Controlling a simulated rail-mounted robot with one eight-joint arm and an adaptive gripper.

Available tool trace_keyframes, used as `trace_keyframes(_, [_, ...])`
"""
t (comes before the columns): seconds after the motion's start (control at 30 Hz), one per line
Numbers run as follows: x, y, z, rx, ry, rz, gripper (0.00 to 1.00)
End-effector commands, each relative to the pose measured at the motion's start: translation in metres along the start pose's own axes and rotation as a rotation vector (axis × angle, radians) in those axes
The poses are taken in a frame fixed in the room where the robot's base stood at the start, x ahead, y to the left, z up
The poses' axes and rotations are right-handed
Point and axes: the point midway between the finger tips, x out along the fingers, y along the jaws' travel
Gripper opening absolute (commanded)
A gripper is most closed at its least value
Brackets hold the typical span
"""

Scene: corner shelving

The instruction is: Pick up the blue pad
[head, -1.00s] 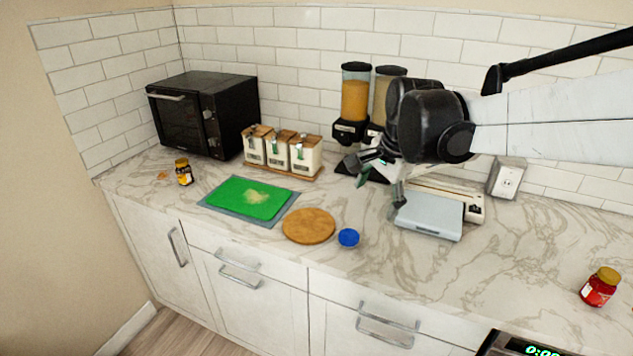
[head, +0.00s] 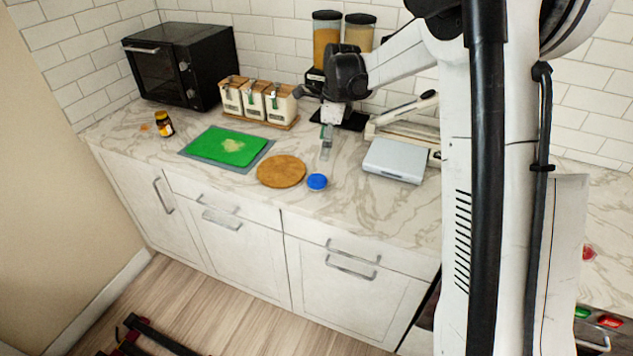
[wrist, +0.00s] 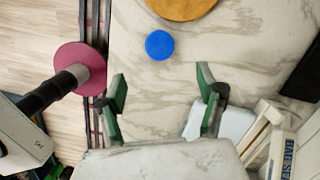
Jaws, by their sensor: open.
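The blue pad (head: 317,182) is a small round blue piece lying on the marble counter near its front edge, just right of the round wooden board. It also shows whole in the wrist view (wrist: 159,45), above the gap between the fingers. My gripper (head: 326,150) points down over the counter behind the pad and apart from it. In the wrist view my gripper (wrist: 162,76) is open, its two green-lined fingers spread wide with nothing between them.
The round wooden board (head: 281,171) lies close left of the pad, with a green cutting board (head: 226,146) beyond. A grey flat box (head: 394,160) sits to the right. Canisters (head: 254,100) and dispensers (head: 326,40) stand behind.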

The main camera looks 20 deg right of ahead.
Motion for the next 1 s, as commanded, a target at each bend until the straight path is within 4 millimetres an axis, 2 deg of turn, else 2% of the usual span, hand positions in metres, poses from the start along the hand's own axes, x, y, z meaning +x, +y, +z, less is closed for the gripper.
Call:
trace_keyframes(0.33, [0.06,0.0,0.0,-0.003,0.0,-0.001,0.69])
trace_keyframes(0.43, [0.071,0.0,0.0,-0.003,0.0,-0.001,0.69])
trace_keyframes(0.67, [0.083,0.001,0.0,-0.004,0.0,-0.001,0.69])
trace_keyframes(1.0, [0.124,0.001,0.001,-0.004,0.0,-0.001,0.69])
